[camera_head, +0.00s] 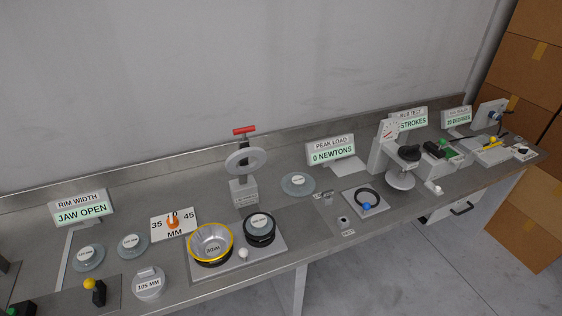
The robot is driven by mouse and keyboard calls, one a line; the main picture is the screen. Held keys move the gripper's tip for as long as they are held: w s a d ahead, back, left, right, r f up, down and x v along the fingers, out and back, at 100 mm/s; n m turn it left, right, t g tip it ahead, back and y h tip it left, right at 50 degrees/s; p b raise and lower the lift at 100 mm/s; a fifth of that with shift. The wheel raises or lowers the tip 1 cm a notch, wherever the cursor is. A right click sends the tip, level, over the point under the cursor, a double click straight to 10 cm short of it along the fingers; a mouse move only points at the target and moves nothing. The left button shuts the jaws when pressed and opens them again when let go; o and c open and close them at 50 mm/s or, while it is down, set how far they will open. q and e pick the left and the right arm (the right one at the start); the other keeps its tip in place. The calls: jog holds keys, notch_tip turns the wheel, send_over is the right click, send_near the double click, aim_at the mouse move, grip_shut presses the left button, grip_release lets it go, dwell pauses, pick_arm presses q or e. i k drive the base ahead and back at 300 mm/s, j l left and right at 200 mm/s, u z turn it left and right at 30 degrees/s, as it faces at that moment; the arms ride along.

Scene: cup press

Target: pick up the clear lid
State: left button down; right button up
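Several clear, pale discs with white labels lie flat on the grey bench. One clear disc (88,257) is at the far left, and a second clear disc (132,245) lies just right of it. A third clear disc (298,184) lies alone right of the press. A labelled round piece (260,226) with a black rim sits on a grey plate beside a yellow-rimmed metal bowl (211,244). The labels are too small to read, so I cannot tell which disc is the lid. Neither of my grippers is in view.
A press with a red handle (244,131) stands behind the grey plate (232,265). A grey 105 mm piece (149,284) and a yellow-knobbed lever (95,290) are at front left. Gauges and a dial stand (388,148) crowd the right. A wall closes the back.

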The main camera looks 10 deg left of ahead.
aim_at(258, 226)
jog(key=i+j, duration=0.2)
jog(key=i, duration=0.25)
jog(key=i+j, duration=0.2)
jog(key=i, duration=0.3)
jog(key=i+j, duration=0.15)
jog(key=i, duration=0.3)
jog(key=z, duration=0.05)
